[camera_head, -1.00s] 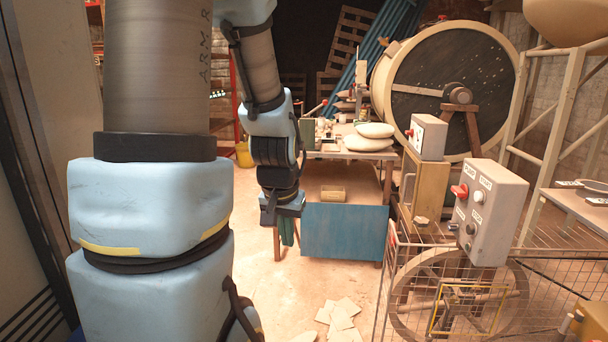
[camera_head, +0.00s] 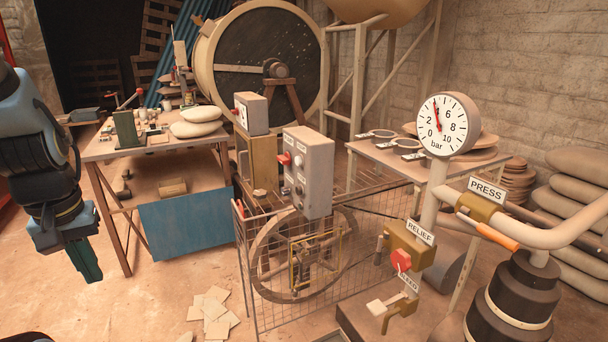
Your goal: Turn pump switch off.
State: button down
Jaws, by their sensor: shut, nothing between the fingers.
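A grey control box (camera_head: 309,172) stands near the picture's middle, on the wire cage. A second grey box (camera_head: 251,113) with a red knob stands farther back. My gripper (camera_head: 88,268) hangs at the left, pointing down, fingers together and empty, well apart from both boxes.
A wire cage (camera_head: 352,262) around a wheel is below the control box. A pressure gauge (camera_head: 447,124), a red relief handle (camera_head: 401,261) and the PRESS pipe (camera_head: 560,236) stand at the right. A wooden table (camera_head: 110,152) is behind.

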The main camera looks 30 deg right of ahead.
aim_at(286, 158)
jog(key=i+j, duration=0.3)
jog(key=i, duration=0.2)
jog(key=i+j+z, duration=0.1)
jog(key=i+j, duration=0.2)
jog(key=i, duration=0.25)
